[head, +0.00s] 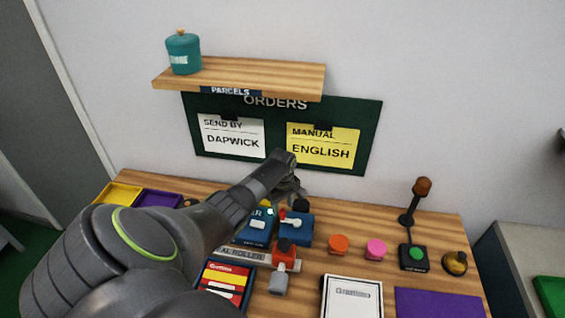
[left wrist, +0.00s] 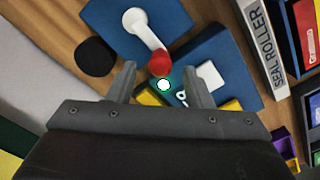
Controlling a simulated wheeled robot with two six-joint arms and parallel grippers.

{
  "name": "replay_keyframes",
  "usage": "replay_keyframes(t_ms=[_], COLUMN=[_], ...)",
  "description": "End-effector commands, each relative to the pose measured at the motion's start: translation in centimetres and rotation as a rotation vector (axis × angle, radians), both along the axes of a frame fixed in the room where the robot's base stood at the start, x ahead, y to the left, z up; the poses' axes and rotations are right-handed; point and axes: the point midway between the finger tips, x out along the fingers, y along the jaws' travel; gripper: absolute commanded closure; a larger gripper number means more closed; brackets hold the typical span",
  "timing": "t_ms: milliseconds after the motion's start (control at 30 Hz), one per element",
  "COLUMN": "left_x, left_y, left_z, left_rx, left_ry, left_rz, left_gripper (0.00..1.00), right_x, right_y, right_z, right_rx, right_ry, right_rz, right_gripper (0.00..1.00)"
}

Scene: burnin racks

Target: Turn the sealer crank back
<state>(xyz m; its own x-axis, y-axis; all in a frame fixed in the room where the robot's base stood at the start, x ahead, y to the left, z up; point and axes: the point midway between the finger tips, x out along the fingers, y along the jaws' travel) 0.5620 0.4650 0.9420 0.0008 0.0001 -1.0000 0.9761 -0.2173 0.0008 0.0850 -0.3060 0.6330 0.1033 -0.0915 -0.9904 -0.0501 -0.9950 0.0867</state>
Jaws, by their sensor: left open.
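The sealer crank is a white arm with a red knob on a blue base. In the left wrist view, the crank (left wrist: 146,32) runs from a round white hub down to the red knob (left wrist: 160,63). The crank (head: 292,222) also shows in the head view, on its blue base (head: 298,236). My left gripper (left wrist: 160,70) is open, with the red knob between or just beyond its fingertips; I cannot tell whether they touch it. In the head view my left gripper (head: 292,192) is over the back of the blue units, partly hidden by its own wrist. My right gripper is not in view.
A blue unit (left wrist: 222,65) with a white square and a lit green lamp adjoins the crank base. A white SEAL ROLLER strip (head: 240,257) lies in front. Orange (head: 338,244) and pink (head: 376,249) buttons stand to the right. A shelf (head: 240,76) overhangs the back.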

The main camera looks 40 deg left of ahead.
Motion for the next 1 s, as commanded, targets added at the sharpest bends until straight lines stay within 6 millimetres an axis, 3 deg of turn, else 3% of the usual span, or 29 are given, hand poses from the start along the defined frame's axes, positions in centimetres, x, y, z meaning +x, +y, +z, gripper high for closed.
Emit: replay_keyframes(t_ms=[367, 700, 1000], left_x=[0.0, -0.1, -0.1], left_y=[0.0, 0.0, -0.1], left_z=[5.9, 12.6, 15.3], left_rx=[0.002, 0.003, 0.000], left_ry=[-0.004, -0.003, 0.001], left_rz=[-0.003, -0.002, 0.000], left_gripper=[0.54, 0.54, 0.54], right_x=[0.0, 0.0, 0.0], right_y=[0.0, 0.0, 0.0], right_z=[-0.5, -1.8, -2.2], right_rx=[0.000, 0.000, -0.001], right_ry=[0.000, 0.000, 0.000], right_rz=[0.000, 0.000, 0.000], right_gripper=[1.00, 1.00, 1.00])
